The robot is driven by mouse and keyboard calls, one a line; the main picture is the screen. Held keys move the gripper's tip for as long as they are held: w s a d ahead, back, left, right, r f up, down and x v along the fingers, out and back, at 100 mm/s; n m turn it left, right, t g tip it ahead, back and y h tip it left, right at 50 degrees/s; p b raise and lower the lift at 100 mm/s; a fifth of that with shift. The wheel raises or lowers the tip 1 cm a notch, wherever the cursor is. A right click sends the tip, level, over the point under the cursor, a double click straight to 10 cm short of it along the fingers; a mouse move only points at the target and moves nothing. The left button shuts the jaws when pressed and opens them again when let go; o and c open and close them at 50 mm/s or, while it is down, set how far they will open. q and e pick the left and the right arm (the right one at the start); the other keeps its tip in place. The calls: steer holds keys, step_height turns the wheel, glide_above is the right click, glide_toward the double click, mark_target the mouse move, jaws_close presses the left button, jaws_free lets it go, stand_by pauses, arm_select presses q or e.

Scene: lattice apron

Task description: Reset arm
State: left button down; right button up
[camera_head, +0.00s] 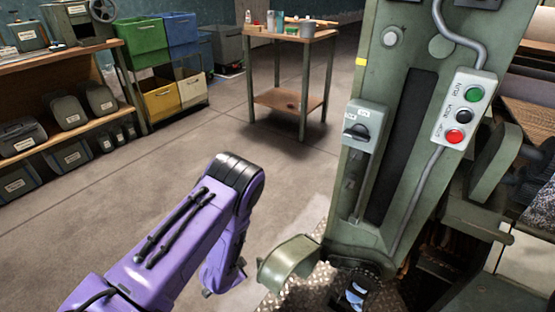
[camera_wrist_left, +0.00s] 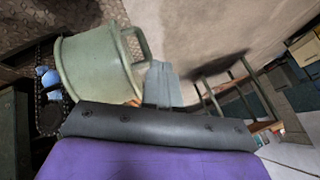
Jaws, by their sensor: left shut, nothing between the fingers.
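My left arm (camera_head: 165,245) is purple with black joints and reaches in from the lower left in the head view. It bends down at a black elbow, in front of the green machine (camera_head: 340,215). Its gripper is mostly hidden there. In the left wrist view, the pale blue-grey fingers of my left gripper (camera_wrist_left: 160,66) stick up behind a black bar, close together with nothing between them. The machine's curved green guard (camera_head: 288,262) is just right of the forearm; it also fills the upper left of the left wrist view (camera_wrist_left: 88,68). My right gripper is out of view.
The machine carries a button box (camera_head: 465,108) with green, black and red buttons. A small blue item (camera_head: 357,293) lies at its base. A wooden table (camera_head: 290,35) with small items stands at the back. Shelves and coloured bins (camera_head: 140,38) line the left. The floor between is clear.

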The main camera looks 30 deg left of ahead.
arm_select(q)
steer(key=shift+f, duration=0.1)
steer(key=s+d+r+n+g+y, duration=0.1)
steer(key=s+d+n+g, duration=0.15)
steer(key=s+n, duration=0.6)
steer(key=s+d+r+n+g, duration=0.2)
steer(key=s+d+n, duration=0.15)
steer(key=s, duration=0.95)
step_height(320, 180, up, 12)
steer(key=p, duration=1.2)
steer(key=shift+a+n, duration=0.2)
steer(key=shift+n, duration=0.1)
steer(key=shift+t, duration=0.25)
